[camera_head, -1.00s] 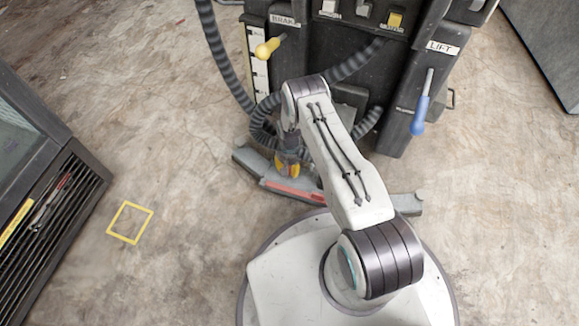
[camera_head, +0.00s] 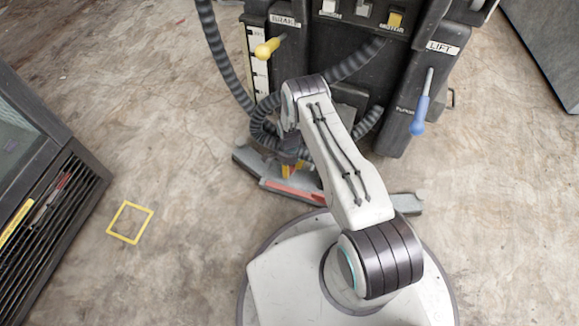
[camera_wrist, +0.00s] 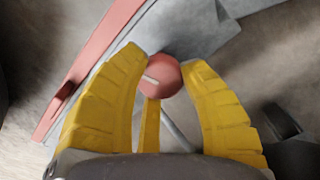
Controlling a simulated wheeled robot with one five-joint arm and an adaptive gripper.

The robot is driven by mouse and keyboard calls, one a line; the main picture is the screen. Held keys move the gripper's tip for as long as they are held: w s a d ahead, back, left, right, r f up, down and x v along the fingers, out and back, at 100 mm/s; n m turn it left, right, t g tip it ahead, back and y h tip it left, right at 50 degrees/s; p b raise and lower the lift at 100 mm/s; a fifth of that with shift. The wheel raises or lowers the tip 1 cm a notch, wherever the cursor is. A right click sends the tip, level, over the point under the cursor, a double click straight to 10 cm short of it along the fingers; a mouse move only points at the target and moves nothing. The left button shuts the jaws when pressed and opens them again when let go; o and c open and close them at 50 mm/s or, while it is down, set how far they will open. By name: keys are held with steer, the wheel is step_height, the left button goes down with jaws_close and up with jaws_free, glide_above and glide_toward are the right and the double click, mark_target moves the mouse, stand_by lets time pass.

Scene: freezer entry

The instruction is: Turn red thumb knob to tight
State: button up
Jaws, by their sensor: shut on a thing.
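The red thumb knob (camera_wrist: 166,76) is round with a short white line on its face, and shows between the fingertips in the wrist view. My gripper (camera_wrist: 163,60) has yellow ribbed fingers, closed on the knob from both sides. The knob sits at a grey squeegee bar with a red strip (camera_wrist: 93,63). I see no tight mark in either view.
A black floor machine (camera_head: 335,60) with a yellow-knobbed lever (camera_head: 267,48) and a blue lever (camera_head: 420,115) stands behind the bar. A ribbed hose (camera_head: 222,50) loops beside my wrist. A dark vented cabinet (camera_head: 55,190) stands left. Floor around the yellow square (camera_head: 130,222) is clear.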

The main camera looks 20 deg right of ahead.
steer(key=shift+m, duration=1.6)
steer(key=o, duration=1.2)
step_height(320, 180, up, 12)
